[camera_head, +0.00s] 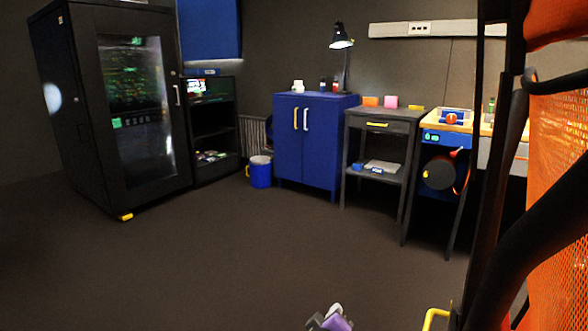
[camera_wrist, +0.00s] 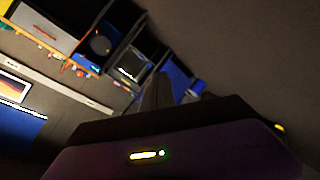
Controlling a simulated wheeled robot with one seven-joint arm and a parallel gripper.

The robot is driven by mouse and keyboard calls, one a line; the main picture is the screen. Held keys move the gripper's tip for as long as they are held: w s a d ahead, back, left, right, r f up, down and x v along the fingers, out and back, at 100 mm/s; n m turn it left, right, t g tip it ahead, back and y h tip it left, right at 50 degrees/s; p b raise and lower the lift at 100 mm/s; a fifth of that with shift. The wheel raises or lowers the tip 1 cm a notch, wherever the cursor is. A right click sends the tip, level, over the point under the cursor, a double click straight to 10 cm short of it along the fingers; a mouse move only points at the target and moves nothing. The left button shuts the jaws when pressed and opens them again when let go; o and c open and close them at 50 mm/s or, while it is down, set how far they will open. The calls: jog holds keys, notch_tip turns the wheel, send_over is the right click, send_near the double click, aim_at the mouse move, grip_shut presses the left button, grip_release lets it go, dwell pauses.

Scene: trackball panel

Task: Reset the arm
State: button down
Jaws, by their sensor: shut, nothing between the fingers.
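My gripper (camera_wrist: 163,88) shows in the wrist view as dark narrow fingers beyond its broad dark purple body. The fingers are together with nothing between them. It is in free air, apart from the furniture. A small purple and grey piece at the bottom edge of the head view looks like part of my arm; most of the arm is out of that view. The trackball panel (camera_head: 452,119), with a red ball on top and a blue front, stands on the bench at the right of the head view, well away from my arm.
A black rack cabinet (camera_head: 118,110) stands at left. A blue cabinet (camera_head: 310,145), a blue bin (camera_head: 260,172) and a grey side table (camera_head: 380,125) line the back wall. An orange mesh chair (camera_head: 560,200) is close at right. The middle floor is clear.

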jog(key=s+d+f+t+y, duration=0.1)
jog(key=s+f+y, duration=0.15)
jog(key=s, duration=0.55)
jog(key=s+d+f+t+y, duration=0.15)
jog(key=s+y, duration=0.25)
jog(key=s, duration=0.5)
jog(key=s+d+r+m+h, duration=0.1)
jog(key=s+d+r+m, duration=0.15)
jog(key=s, duration=0.95)
jog(key=s+d+r+m, duration=0.2)
jog(key=s+d+r, duration=0.15)
jog(key=s, duration=0.85)
jog(key=s+d+r+m+h, duration=0.1)
jog(key=s+d+r+m, duration=0.15)
jog(key=s, duration=0.95)
notch_tip(320, 180, up, 35)
jog(key=a+p, duration=0.1)
jog(key=p, duration=3.3)
jog(key=shift+w+g, duration=0.25)
jog(key=shift+g, duration=0.1)
jog(key=shift+r, duration=0.1)
